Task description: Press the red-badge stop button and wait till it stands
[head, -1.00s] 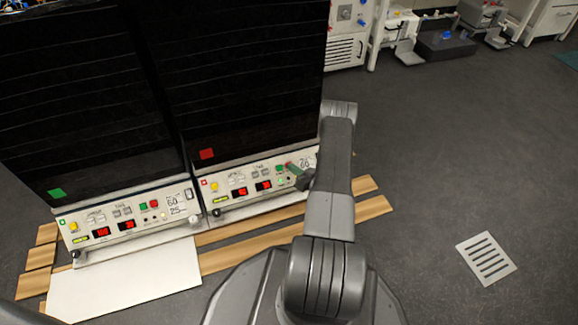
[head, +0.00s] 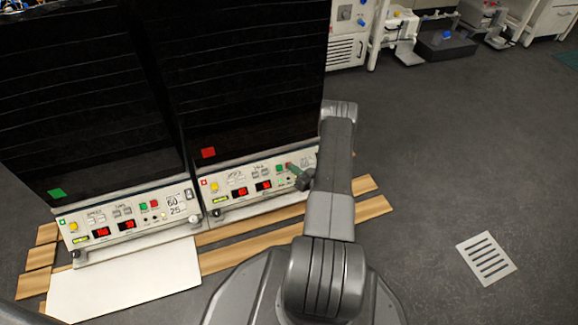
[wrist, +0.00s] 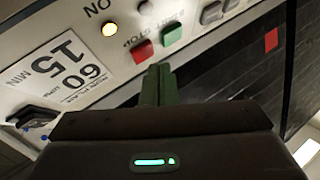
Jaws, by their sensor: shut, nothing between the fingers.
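The right shaker has a dark front with a red badge (head: 208,153) and a pale control panel (head: 240,203) below it. Its red stop button (wrist: 142,51) sits beside a green start button (wrist: 172,33) in the wrist view. My gripper (wrist: 158,70) is shut and empty, its green fingers pointing at the panel. The fingertips appear just below the red button in that view; I cannot tell whether they touch it. In the head view my gripper (head: 297,172) is at the panel's right end, close to the buttons.
The left shaker carries a green badge (head: 57,193) and a similar panel (head: 90,220). A white board (head: 125,285) and wooden planks (head: 235,258) lie in front and beneath.

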